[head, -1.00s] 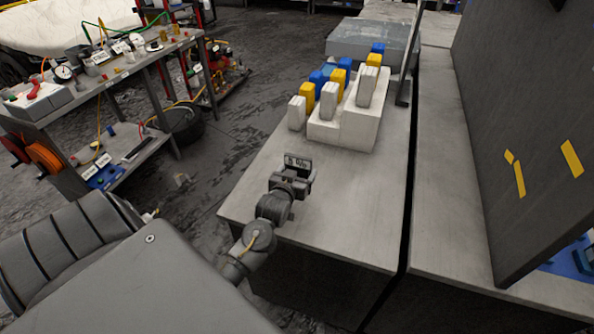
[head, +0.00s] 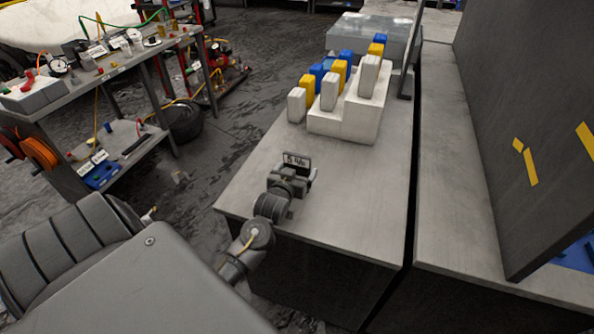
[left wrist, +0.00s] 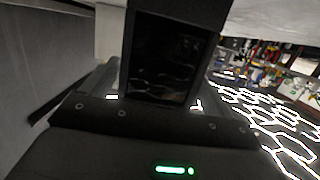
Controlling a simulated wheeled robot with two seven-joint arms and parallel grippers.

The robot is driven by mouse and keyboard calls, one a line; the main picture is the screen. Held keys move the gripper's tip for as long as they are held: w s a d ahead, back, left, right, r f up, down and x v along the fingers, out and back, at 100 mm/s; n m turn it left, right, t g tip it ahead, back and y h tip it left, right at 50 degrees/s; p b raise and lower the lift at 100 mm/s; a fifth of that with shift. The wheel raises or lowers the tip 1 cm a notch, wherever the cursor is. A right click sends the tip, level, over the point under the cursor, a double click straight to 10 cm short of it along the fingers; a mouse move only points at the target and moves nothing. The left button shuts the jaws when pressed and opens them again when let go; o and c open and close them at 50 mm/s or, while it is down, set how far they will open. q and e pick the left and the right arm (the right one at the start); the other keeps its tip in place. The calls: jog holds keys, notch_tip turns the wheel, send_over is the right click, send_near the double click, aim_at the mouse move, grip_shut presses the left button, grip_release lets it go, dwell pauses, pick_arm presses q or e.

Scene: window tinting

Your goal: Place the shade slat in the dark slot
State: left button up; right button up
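My left gripper (head: 290,183) is over the near left part of the grey table. It appears shut on a small dark slat (head: 296,160) with pale marks, which stands up from its fingers. In the left wrist view a dark glossy panel (left wrist: 170,55), which looks like the slat, fills the middle just ahead of the gripper. A white stepped block (head: 358,121) stands farther back on the table, apart from the gripper, with white, yellow and blue upright pieces on or beside it. I cannot make out a dark slot. My right gripper is not in view.
The grey table (head: 330,215) is bare around and in front of the gripper. A dark upright board (head: 520,120) with yellow marks stands on the right. A cluttered workbench (head: 110,68) is at left.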

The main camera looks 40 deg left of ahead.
pick_arm(q)
jog(key=shift+o, duration=1.2)
